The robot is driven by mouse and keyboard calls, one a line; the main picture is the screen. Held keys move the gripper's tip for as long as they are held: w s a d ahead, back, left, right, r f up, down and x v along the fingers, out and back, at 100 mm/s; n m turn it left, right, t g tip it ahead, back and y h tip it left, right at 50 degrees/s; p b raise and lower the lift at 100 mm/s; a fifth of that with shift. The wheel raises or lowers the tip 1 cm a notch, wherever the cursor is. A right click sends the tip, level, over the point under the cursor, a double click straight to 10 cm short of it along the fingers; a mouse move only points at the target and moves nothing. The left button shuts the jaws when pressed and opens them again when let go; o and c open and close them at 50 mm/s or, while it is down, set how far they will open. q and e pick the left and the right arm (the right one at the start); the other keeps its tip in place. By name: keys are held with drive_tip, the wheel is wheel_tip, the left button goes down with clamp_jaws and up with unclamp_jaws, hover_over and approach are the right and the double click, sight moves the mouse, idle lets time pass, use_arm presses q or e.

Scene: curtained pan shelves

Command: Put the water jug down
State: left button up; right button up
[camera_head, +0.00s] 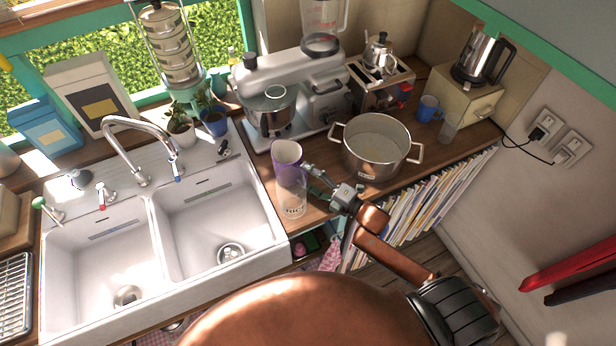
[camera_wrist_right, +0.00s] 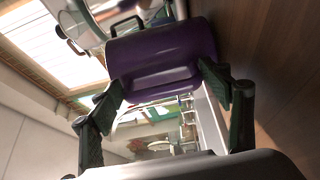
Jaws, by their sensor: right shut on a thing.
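The water jug (camera_head: 287,153) looks purple in its upper part and clear lower down, with small print near its base. It stands about upright at the counter's front edge, right of the sink. I cannot tell whether its base touches the wood. My right gripper (camera_head: 312,172) is at the jug's right side, shut on it. The exact contact is partly hidden. My left gripper is out of view.
A steel pot (camera_head: 376,145) stands right of the jug. A stand mixer (camera_head: 300,95) is behind it. The white double sink (camera_head: 215,215) lies to the left. The wooden counter (camera_head: 325,160) has little bare room between jug, pot and front edge. Books (camera_head: 420,205) fill a shelf below.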

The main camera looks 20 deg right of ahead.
drive_tip(key=shift+f, duration=0.2)
drive_tip(key=o, duration=2.2)
drive_tip(key=shift+c, duration=0.2)
drive_tip(key=shift+f, duration=0.15)
drive_tip(key=shift+f, duration=0.2)
drive_tip(key=shift+s+d, duration=0.1)
drive_tip(key=shift+s, duration=0.1)
drive_tip(key=v, duration=1.1)
drive_tip(key=shift+s+d+r, duration=0.1)
drive_tip(key=shift+s+r, duration=0.05)
drive_tip(key=shift+s, duration=0.05)
drive_tip(key=shift+r, duration=0.15)
